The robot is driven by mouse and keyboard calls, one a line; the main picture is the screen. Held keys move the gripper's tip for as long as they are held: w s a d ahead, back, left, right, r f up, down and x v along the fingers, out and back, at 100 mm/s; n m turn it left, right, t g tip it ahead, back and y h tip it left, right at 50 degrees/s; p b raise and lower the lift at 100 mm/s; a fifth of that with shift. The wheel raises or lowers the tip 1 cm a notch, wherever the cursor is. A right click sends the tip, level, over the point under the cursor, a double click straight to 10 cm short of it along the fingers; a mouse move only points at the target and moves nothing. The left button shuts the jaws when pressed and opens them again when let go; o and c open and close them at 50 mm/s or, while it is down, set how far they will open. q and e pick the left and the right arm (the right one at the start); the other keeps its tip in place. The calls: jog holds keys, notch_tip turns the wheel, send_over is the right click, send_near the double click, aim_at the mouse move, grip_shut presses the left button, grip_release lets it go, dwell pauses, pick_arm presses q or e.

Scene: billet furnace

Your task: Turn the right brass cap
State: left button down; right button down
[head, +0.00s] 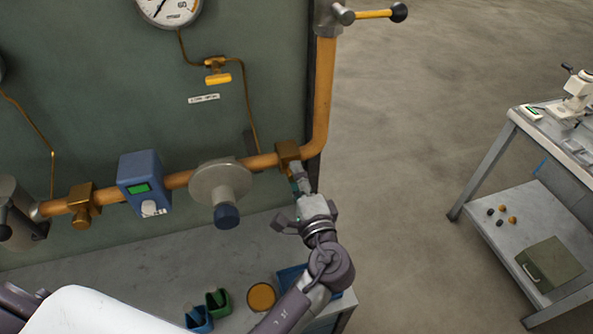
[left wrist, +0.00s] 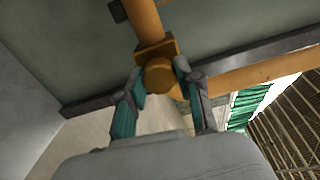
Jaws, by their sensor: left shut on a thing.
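The right brass cap (left wrist: 160,75) is a short round knob under a brass block on the orange pipe. In the head view its block (head: 288,152) sits at the pipe's right end, and the cap is mostly hidden by my gripper. My left gripper (head: 300,182) reaches up to it from below. In the left wrist view the teal-padded fingers of my left gripper (left wrist: 160,84) stand on either side of the cap, shut on it. The left brass fitting with its cap (head: 81,219) is at the pipe's left. My right gripper is not in view.
A grey disc with a dark blue knob (head: 227,215) and a blue meter (head: 143,182) sit on the pipe left of my gripper. Below are green (head: 217,302) and blue holders and an orange round lid (head: 261,297). Open floor lies right, before a metal cart (head: 480,180).

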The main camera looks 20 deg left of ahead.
pick_arm(q)
jog(key=shift+m+p, duration=0.35)
jog(key=shift+m, duration=0.55)
jog(key=c, duration=0.8)
grip_release()
jog(key=shift+o, duration=0.2)
jog(key=v, duration=0.7)
jog(key=shift+s+d, duration=0.2)
jog(key=shift+f, duration=0.1)
